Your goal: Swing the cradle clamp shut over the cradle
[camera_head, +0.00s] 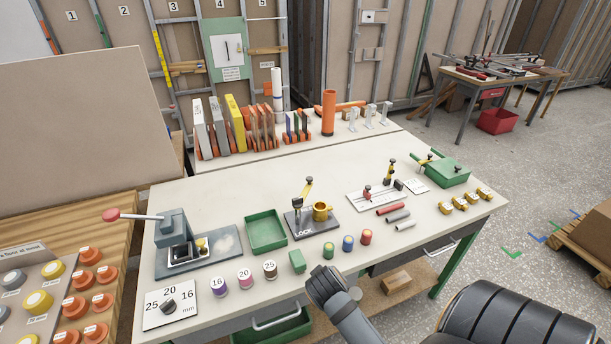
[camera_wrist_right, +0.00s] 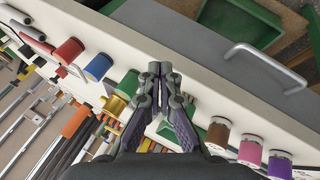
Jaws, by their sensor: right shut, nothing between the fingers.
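The cradle clamp (camera_head: 305,189) stands on a dark base plate (camera_head: 303,231) marked LOCK near the middle of the bench. Its yellow arm points up, raised away from the brass cradle (camera_head: 322,211). The cradle also shows in the right wrist view (camera_wrist_right: 116,106), partly hidden by other things and my fingers. My right gripper (camera_head: 320,274) is at the front edge of the bench, nearer to me than the clamp and apart from it. In the right wrist view its fingers (camera_wrist_right: 158,72) are together and empty. My left gripper is not in view.
A green tray (camera_head: 266,231) is left of the plate. Purple, pink and brown spools (camera_head: 245,279) line the front left. A lever press (camera_head: 172,236) stands further left.

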